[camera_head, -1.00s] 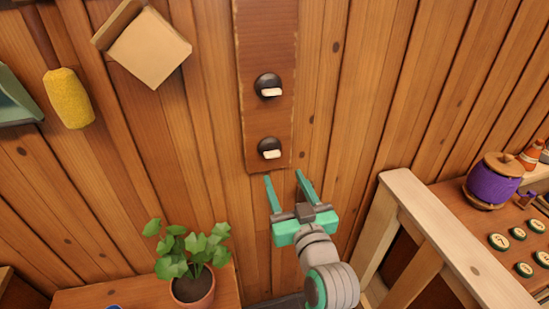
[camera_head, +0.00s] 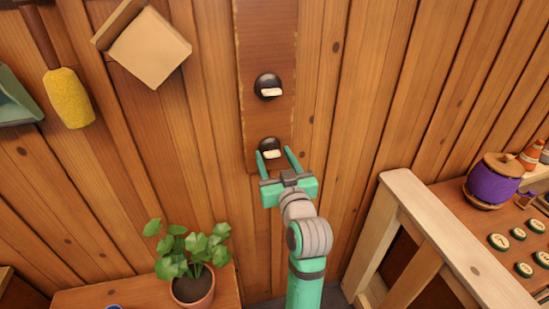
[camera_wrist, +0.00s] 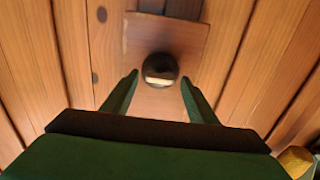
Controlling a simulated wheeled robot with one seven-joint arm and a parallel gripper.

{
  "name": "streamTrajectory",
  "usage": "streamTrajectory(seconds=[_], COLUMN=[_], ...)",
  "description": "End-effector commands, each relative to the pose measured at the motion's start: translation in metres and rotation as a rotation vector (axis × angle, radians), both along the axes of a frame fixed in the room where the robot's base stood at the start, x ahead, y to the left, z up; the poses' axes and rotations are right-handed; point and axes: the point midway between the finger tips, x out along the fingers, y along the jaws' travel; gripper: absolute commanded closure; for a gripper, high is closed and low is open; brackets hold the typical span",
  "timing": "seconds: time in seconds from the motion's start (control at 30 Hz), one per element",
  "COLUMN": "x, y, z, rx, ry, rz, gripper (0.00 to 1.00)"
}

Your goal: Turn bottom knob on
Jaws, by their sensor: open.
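The bottom knob (camera_head: 270,150) is a dark round knob with a pale bar, low on a vertical wooden board (camera_head: 268,117) on the wall. The top knob (camera_head: 268,87), of the same look, sits above it. My gripper (camera_head: 273,159) is open, its two green fingers pointing up at either side of the bottom knob. In the wrist view the bottom knob (camera_wrist: 160,70) lies ahead, centred between the open fingertips (camera_wrist: 161,78). It appears a little beyond them, and I see no contact. The pale bar lies nearly level.
A potted plant (camera_head: 192,262) stands on a wooden surface at the lower left. A yellow duster (camera_head: 68,98) hangs at the left.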

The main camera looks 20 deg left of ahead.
Motion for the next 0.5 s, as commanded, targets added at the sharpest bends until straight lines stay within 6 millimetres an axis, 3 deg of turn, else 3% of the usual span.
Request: streamTrajectory(seconds=[0.07,0.2,0.23,0.5], x=[-0.0001,-0.0002,-0.0003,-0.0004], y=[0.0000,-0.0002,-0.0001,-0.0001], z=[-0.0001,-0.0001,-0.0001,-0.0001], rx=[0.000,0.000,0.000,0.016], ry=[0.000,0.000,0.000,0.011], rz=[0.000,0.000,0.000,0.000], gripper=[0.52,0.85,0.88,0.88])
